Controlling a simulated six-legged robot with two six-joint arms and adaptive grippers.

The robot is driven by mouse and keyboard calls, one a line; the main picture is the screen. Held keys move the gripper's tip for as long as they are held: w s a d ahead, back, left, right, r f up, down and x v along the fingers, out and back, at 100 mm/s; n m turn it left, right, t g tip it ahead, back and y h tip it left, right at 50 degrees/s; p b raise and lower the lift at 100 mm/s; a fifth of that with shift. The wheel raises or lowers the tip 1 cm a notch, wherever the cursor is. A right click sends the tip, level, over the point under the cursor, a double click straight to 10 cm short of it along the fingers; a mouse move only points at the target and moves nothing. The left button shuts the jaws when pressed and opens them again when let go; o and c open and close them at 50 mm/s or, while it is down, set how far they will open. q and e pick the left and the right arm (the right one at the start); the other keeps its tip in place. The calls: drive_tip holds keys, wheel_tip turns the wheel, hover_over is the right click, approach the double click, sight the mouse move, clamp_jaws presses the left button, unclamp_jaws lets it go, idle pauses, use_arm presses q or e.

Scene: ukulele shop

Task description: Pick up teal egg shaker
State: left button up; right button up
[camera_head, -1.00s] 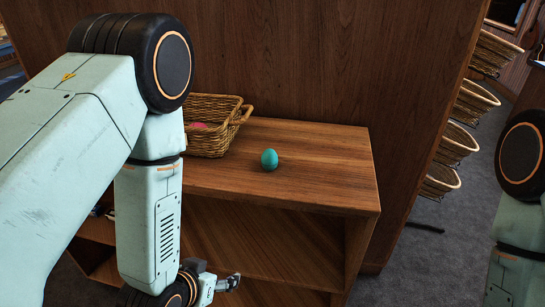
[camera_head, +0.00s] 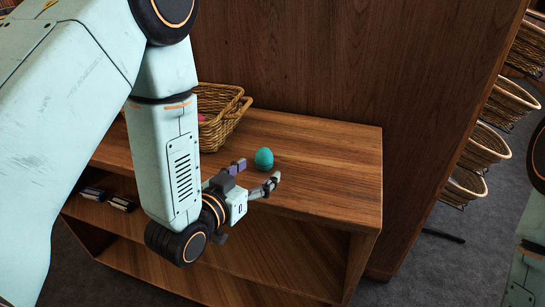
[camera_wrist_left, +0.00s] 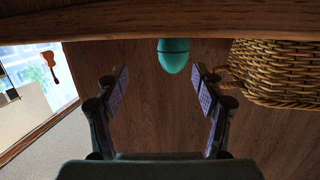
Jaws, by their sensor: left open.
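The teal egg shaker (camera_head: 264,159) stands on the wooden shelf top (camera_head: 325,165) in the head view, to the right of the wicker basket. It also shows in the left wrist view (camera_wrist_left: 173,55), at the top centre and between the lines of the two fingers. My left gripper (camera_head: 257,174) is open and empty at the front edge of the shelf top, just short of the egg. In the left wrist view its fingers (camera_wrist_left: 161,92) are spread, and the egg lies beyond their tips. My right gripper is not in view.
The wicker basket (camera_head: 237,110) holds something pink and stands left of the egg. A wooden panel (camera_head: 330,60) rises behind the shelf. Small dark items (camera_head: 121,204) lie on the lower shelf. Wire-hung baskets (camera_head: 487,146) are at the right. The shelf top right of the egg is clear.

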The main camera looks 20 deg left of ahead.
sight(262, 164)
use_arm(q)
drive_tip(key=w, duration=0.1)
drive_tip(key=w+a+f, duration=0.1)
drive_tip(key=w, duration=0.1)
drive_tip(key=shift+a+f, duration=0.15)
drive_tip(key=shift+a, duration=0.1)
drive_tip(key=w, duration=0.1)
drive_tip(key=w+d, duration=0.1)
drive_tip(key=b, duration=0.1)
drive_tip(key=shift+w+d+f, duration=0.2)
drive_tip(key=shift+w+d, duration=0.05)
drive_tip(key=shift+w, duration=0.15)
drive_tip(key=shift+w+f, duration=0.1)
drive_tip(key=shift+w, duration=0.3)
drive_tip(key=shift+w+a+f, duration=0.2)
drive_tip(key=shift+w+a, duration=0.1)
drive_tip(key=shift+w, duration=0.05)
drive_tip(key=shift+s+d+r, duration=0.15)
drive_tip(key=shift+d, duration=0.15)
drive_tip(key=c, duration=0.4)
drive_tip(key=shift+a, duration=0.25)
drive_tip(key=c, duration=0.4)
drive_tip(key=shift+d, duration=0.2)
drive_tip(key=c, duration=0.4)
drive_tip(key=shift+a, duration=0.1)
drive_tip(key=shift+c, duration=0.4)
